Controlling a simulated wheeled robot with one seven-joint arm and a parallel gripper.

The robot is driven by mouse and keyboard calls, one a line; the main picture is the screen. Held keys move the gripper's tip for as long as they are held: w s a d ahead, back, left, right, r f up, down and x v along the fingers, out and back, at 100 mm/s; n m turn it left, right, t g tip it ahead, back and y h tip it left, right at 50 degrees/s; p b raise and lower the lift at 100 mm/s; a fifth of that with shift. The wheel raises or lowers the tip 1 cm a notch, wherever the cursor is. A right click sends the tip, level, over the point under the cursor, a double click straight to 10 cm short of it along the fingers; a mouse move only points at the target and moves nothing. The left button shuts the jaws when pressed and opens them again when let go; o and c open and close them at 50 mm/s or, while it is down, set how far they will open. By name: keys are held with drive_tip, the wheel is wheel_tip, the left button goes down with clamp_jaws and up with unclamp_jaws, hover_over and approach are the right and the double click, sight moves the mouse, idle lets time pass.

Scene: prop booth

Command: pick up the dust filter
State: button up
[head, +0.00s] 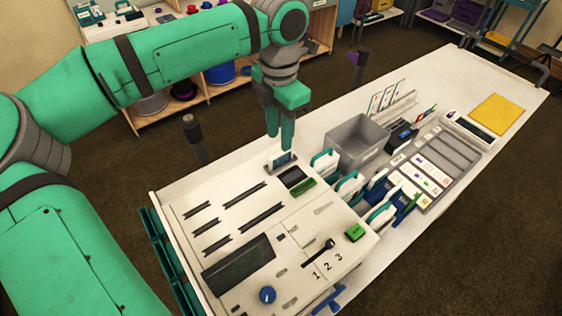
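My gripper (280,143) points down over the back edge of the white bench top. Its two green fingers are seen close together, and I cannot tell whether they are apart or shut. Just below the fingertips stands a small pale-framed piece with a blue-grey face (281,160). I cannot tell whether it is the dust filter or whether the fingers touch it. No other thing is clearly recognisable as the dust filter.
A dark device with a green edge (297,180) lies close to the gripper. A grey open bin (357,140) stands to its right, with white-and-green handled pieces (325,163) beside it. The long white table (455,85) holds card trays (425,175) and a yellow sheet (497,114).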

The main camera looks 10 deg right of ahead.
sight(280, 153)
drive_tip(key=f, duration=0.4)
drive_tip(key=shift+s+f, duration=0.15)
drive_tip(key=shift+s, duration=0.2)
drive_tip(key=shift+f, duration=0.35)
drive_tip(key=shift+w, duration=0.2)
drive_tip(key=shift+c, duration=0.7)
drive_tip(key=shift+s+d, duration=0.2)
drive_tip(key=shift+d, duration=0.05)
drive_tip(key=c, duration=0.6)
drive_tip(key=shift+a, duration=0.3)
clamp_jaws()
wheel_tip(280, 153, up, 10)
drive_tip(key=shift+w, duration=0.15)
